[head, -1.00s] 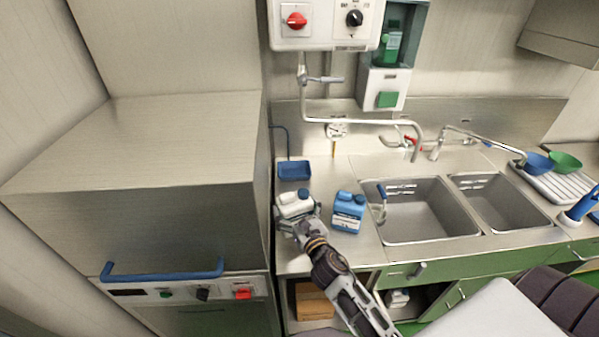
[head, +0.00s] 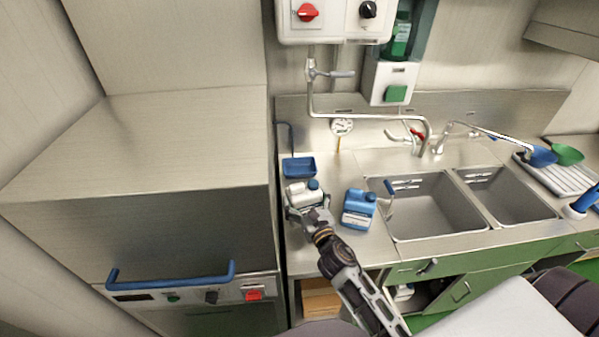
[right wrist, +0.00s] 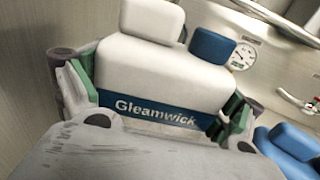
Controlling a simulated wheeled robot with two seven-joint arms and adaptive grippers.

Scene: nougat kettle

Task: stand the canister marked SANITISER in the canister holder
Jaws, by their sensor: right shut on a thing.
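My right gripper (head: 306,212) is shut on a white canister (head: 301,195) with a blue cap, over the left end of the counter. In the right wrist view its fingers grip both sides of the white canister (right wrist: 165,75), whose blue band reads "Gleamwick"; no SANITISER mark is legible there. A blue canister (head: 359,208) stands on the counter to its right, its label too small to read. A blue open tray-like holder (head: 299,168) lies just behind the held canister; I cannot tell surely that it is the canister holder. My left gripper is out of view.
Two sink basins (head: 424,210) lie to the right, with taps (head: 427,135) behind. A tall steel appliance (head: 180,230) bounds the left side. A wall dispenser (head: 398,45) holds a green bottle. A dial gauge (head: 342,126) is at the back.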

